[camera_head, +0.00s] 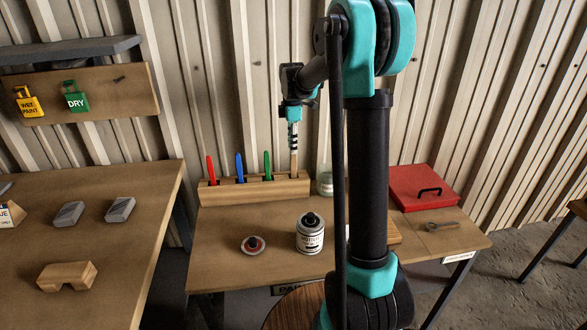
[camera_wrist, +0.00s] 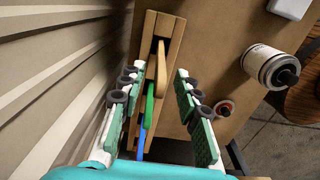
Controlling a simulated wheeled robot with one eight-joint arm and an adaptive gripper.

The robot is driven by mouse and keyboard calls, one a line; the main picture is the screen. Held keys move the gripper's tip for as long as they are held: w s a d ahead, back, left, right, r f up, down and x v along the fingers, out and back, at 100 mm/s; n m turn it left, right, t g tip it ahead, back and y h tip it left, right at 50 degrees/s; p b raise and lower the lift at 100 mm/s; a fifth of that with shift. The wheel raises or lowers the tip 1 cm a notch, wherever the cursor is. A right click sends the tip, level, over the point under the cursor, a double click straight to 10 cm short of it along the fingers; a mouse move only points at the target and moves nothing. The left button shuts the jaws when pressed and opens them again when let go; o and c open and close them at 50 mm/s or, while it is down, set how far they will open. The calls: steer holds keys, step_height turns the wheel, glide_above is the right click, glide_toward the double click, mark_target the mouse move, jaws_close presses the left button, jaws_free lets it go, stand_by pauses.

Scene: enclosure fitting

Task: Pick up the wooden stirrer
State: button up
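The wooden stirrer (camera_head: 294,164) stands upright in the right end of a wooden rack (camera_head: 240,192). My gripper (camera_head: 293,147) points down right above it, and its tips are at about the height of the stirrer's top. In the wrist view the stirrer (camera_wrist: 161,70) lies in line with the gap between the two fingers of my gripper (camera_wrist: 156,84), with space on both sides. The fingers are spread and hold nothing. How far the stirrer's top reaches in between them is hard to tell.
Green (camera_head: 267,165), blue (camera_head: 239,167) and red (camera_head: 211,170) handles stand in the same rack, left of the stirrer. A corrugated wall (camera_head: 225,100) rises close behind. A labelled can (camera_head: 310,234), a small round lid (camera_head: 253,245) and a red case (camera_head: 424,187) are on the bench.

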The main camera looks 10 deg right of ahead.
glide_above(293, 167)
step_height(293, 167, down, 4)
steer(key=shift+w+d+f, duration=0.1)
steer(key=shift+w+d, duration=0.05)
steer(key=shift+w, duration=0.1)
jaws_close()
